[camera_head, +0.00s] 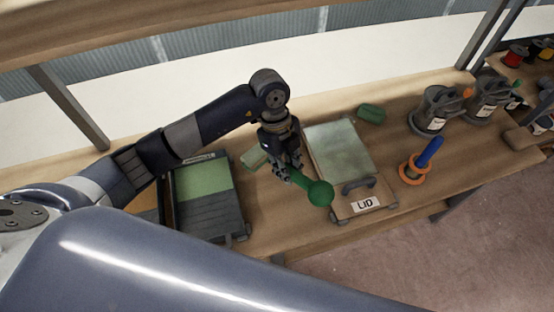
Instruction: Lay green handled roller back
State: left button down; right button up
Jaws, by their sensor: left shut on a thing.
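The green handled roller shows as a green handle with a round green knob (319,193) at its lower right end. My left gripper (291,170) is shut on it, above the bench between the dark tray and the lid. The rest of the roller is hidden by the gripper's fingers. Whether the knob touches the surface below cannot be told. My right gripper is not in view.
A dark tray with a green panel (204,182) lies left. A board marked LID (340,148) with a dark handle lies right. A small green block (371,113), a blue-handled tool in an orange ring (428,153) and grey canisters (437,108) stand on the bench (275,238).

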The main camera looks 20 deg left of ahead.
pick_arm(q)
jog(key=a+f+m+p, duration=0.1)
jog(key=m+y, duration=0.1)
jog(key=m, duration=0.1)
jog(key=shift+w+a+f+t+y+p, duration=0.15)
jog(key=shift+a+f+t+y+p, duration=0.15)
jog(key=shift+a+f+p, duration=0.1)
jog(key=f+m+b, duration=0.1)
jog(key=f+b, duration=0.1)
jog(key=f, duration=0.2)
jog(key=a+f+b, duration=0.1)
jog(key=f+b, duration=0.2)
jog(key=f, duration=0.1)
jog(key=f+m+b, duration=0.1)
jog(key=f+b, duration=0.2)
jog(key=f, duration=0.2)
jog(key=shift+w+a+m+t+y, duration=0.2)
jog(key=shift+a+m+t+y, duration=0.1)
jog(key=shift+a, duration=0.1)
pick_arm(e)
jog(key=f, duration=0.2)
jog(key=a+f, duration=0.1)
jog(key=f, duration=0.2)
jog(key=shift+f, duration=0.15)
pick_arm(q)
jog(key=c, duration=1.3)
grip_release()
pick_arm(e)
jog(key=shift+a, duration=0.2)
